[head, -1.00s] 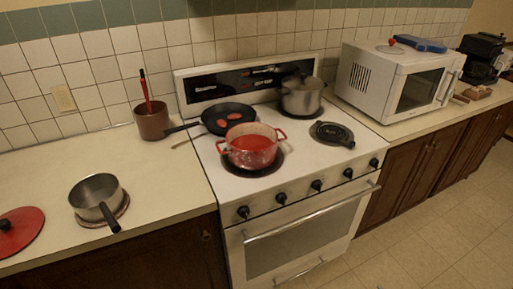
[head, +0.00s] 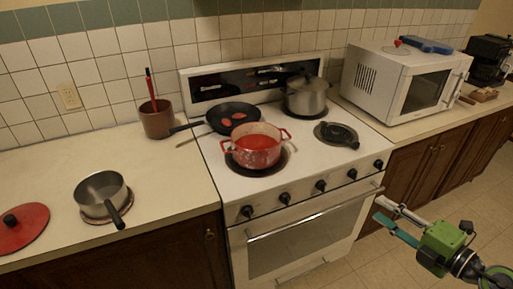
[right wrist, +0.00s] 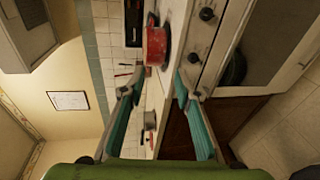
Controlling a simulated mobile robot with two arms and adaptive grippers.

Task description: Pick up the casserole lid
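The casserole lid is a red round lid (head: 30,226) with a black knob. It lies on the counter at the far left of the head view. The red casserole (head: 257,147) stands uncovered on the front left burner, with red contents; it also shows in the right wrist view (right wrist: 156,46). My right gripper (head: 383,212), green with teal fingers, is in front of the oven's right side, far from the lid. In the right wrist view its fingers (right wrist: 158,82) are spread with nothing held between them. My left gripper is not in view.
A saucepan (head: 101,187) sits on a trivet right of the lid, its handle toward the counter's front. A brown utensil pot (head: 156,120), black frying pan (head: 233,113) and grey pot (head: 306,99) stand farther back. A microwave (head: 403,82) is at right. The counter behind the lid is clear.

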